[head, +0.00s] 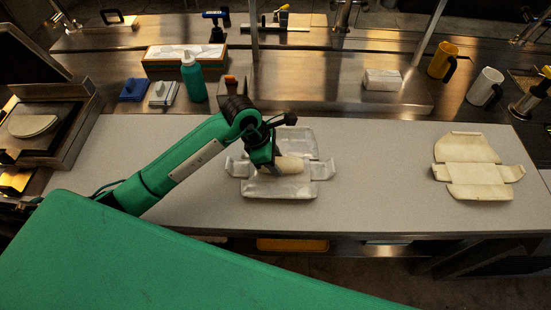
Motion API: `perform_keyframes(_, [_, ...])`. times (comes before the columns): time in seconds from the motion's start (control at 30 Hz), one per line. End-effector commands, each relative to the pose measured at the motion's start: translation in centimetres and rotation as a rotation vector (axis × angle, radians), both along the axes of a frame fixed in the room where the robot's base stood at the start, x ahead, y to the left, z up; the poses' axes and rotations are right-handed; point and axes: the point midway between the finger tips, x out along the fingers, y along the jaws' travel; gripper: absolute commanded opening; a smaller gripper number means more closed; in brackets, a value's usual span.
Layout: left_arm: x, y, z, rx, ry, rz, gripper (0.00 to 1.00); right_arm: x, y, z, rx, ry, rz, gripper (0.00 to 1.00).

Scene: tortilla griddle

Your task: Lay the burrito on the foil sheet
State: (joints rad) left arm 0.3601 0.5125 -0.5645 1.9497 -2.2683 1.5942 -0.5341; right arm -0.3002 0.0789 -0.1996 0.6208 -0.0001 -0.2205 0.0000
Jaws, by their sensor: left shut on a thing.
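The burrito (291,164) is a short pale roll over the middle of the foil sheet. The foil sheet (278,188) is silvery, with raised flaps at its sides, and lies on the light counter in the centre. My left gripper (277,166) is over the foil and shut on the burrito's left part. The jaws and arm hide that end of the burrito. I cannot tell whether the burrito touches the foil. My right gripper is not in view.
A cream wrapper (474,172) lies open on the right of the counter (380,190). A press with tortillas (33,126) is at the left. The counter between foil and wrapper is clear.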

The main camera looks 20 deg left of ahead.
Motion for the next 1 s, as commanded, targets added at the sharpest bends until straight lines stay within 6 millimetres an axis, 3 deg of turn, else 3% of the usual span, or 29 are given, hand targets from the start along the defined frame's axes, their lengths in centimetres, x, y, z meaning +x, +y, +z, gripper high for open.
perform_keyframes(0.17, [0.0, 0.0, -0.5, 0.000, -0.001, 0.000, 0.15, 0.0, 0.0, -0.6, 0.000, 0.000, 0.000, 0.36])
perform_keyframes(0.2, [0.0, 0.0, -0.3, 0.000, 0.000, 0.000, 0.49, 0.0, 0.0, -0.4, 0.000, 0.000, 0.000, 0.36])
perform_keyframes(0.3, [0.0, 0.0, -0.3, 0.000, 0.000, 0.001, 0.63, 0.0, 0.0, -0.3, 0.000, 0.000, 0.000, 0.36])
perform_keyframes(0.7, [0.0, 0.2, 0.4, 0.001, -0.003, 0.000, 0.63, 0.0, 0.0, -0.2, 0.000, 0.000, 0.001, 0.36])
perform_keyframes(1.0, [-0.6, 2.6, 6.1, 0.002, -0.007, 0.000, 0.63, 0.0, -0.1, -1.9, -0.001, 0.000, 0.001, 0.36])
